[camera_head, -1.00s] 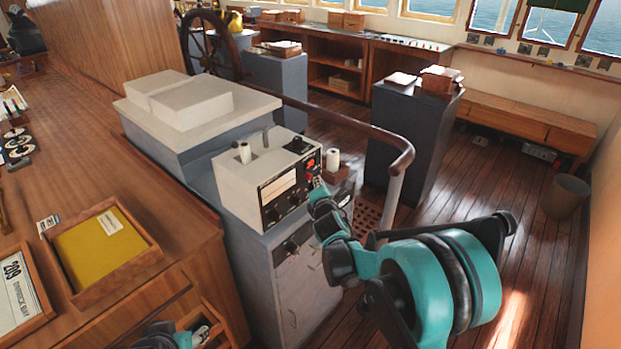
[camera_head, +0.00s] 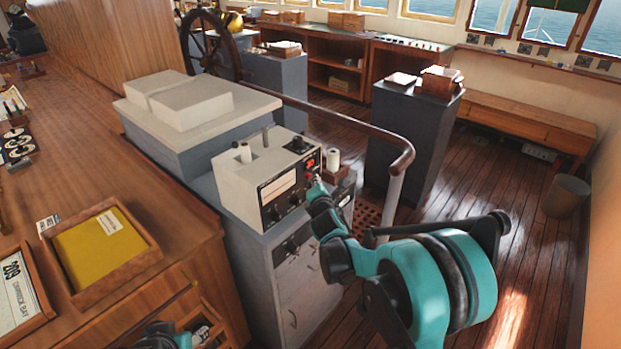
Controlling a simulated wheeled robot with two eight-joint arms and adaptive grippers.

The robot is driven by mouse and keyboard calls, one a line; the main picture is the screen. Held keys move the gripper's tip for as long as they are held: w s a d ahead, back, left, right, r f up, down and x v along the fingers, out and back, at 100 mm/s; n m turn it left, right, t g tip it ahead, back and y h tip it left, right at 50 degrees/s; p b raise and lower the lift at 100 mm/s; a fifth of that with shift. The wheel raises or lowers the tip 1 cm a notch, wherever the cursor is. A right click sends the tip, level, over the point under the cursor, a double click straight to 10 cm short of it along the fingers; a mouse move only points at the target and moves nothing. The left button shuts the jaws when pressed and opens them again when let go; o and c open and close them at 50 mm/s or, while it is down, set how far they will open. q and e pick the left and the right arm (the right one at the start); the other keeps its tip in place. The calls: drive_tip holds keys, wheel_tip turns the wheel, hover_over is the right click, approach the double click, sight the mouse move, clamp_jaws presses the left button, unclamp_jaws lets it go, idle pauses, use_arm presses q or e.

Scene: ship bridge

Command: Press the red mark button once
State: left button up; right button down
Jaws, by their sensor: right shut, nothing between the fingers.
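The red mark button (camera_head: 310,163) is on the front panel of the light grey recorder box (camera_head: 240,190), which stands on a grey cabinet. My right gripper (camera_head: 315,180) is shut and empty, its tip at the panel's right side just below the red button. I cannot tell whether the tip touches the panel. My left gripper (camera_head: 200,334) is only partly in view at the bottom edge, by an open drawer of the wooden desk; its fingers do not show clearly.
A small holder with a white roll (camera_head: 333,160) stands just right of the box. A curved handrail (camera_head: 395,150) runs behind it. The wooden desk (camera_head: 150,225) with a yellow tray (camera_head: 100,247) is on the left. Open floor lies to the right.

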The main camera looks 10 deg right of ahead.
drive_tip(key=shift+w+a, duration=0.3)
drive_tip(key=shift+w, duration=0.1)
idle(0.4)
drive_tip(key=shift+d, duration=0.1)
drive_tip(key=shift+s+d, duration=0.5)
drive_tip(key=shift+s, duration=0.25)
drive_tip(key=shift+s+d+b, duration=0.15)
drive_tip(key=shift+s+d, duration=0.65)
drive_tip(key=shift+s, duration=0.2)
drive_tip(key=shift+s+d+b, duration=0.15)
drive_tip(key=shift+s+d, duration=0.6)
drive_tip(key=shift+s, duration=0.2)
drive_tip(key=shift+s, duration=0.1)
